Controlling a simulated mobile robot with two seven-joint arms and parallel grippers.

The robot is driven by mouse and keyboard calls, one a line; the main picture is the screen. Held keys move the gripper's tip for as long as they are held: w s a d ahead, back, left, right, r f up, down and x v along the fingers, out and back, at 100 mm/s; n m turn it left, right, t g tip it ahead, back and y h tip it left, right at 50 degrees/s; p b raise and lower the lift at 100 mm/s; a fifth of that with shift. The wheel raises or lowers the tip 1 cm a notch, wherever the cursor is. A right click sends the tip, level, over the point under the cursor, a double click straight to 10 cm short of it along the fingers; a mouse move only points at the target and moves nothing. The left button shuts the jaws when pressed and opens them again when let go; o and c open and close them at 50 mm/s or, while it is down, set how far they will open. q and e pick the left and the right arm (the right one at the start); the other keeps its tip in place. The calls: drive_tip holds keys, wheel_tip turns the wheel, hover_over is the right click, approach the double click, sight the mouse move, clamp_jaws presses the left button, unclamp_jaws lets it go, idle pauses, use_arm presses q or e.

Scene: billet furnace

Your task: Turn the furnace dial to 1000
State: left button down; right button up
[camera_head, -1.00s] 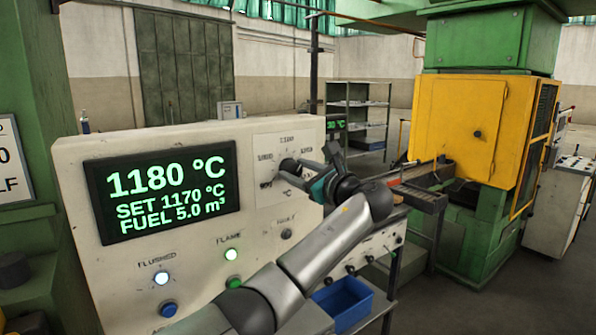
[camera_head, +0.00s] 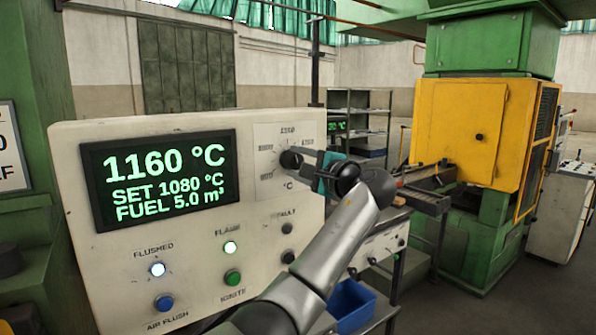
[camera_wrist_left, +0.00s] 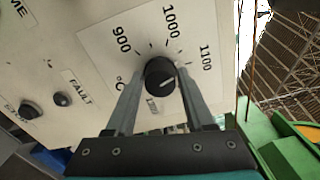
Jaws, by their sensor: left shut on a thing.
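The furnace dial (camera_head: 290,159) is a black round knob on a white scale plate, on the right part of the panel. In the left wrist view the dial (camera_wrist_left: 160,75) sits between the fingers; the scale reads 900, 1000 and 1100, and the knob's white mark points toward the 1100 side. My left gripper (camera_head: 305,160) is shut on the dial, and its fingers (camera_wrist_left: 158,80) flank the knob. The display (camera_head: 163,178) reads 1160 °C, SET 1080 °C, FUEL 5.0 m³. My right gripper is not in view.
Below the display are a lit FLUSHED lamp (camera_head: 157,269), a blue AIR FLUSH button (camera_head: 164,302), a lit FLAME lamp (camera_head: 230,247) and a green IGNITE button (camera_head: 232,278). A blue bin (camera_head: 352,305) and a yellow machine housing (camera_head: 465,130) stand to the right.

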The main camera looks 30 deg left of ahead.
use_arm(q)
drive_tip(key=n+b, duration=0.2)
drive_tip(key=n, duration=0.1)
drive_tip(key=n+b, duration=0.1)
drive_tip(key=shift+f+n, duration=0.25)
drive_tip(key=shift+n, duration=0.05)
drive_tip(key=shift+n+b, duration=1)
drive_tip(key=shift+n, duration=0.8)
drive_tip(key=shift+c, duration=1.4)
unclamp_jaws()
drive_tip(key=b+v, duration=0.2)
drive_tip(key=v, duration=1.3)
drive_tip(key=shift+d, duration=0.15)
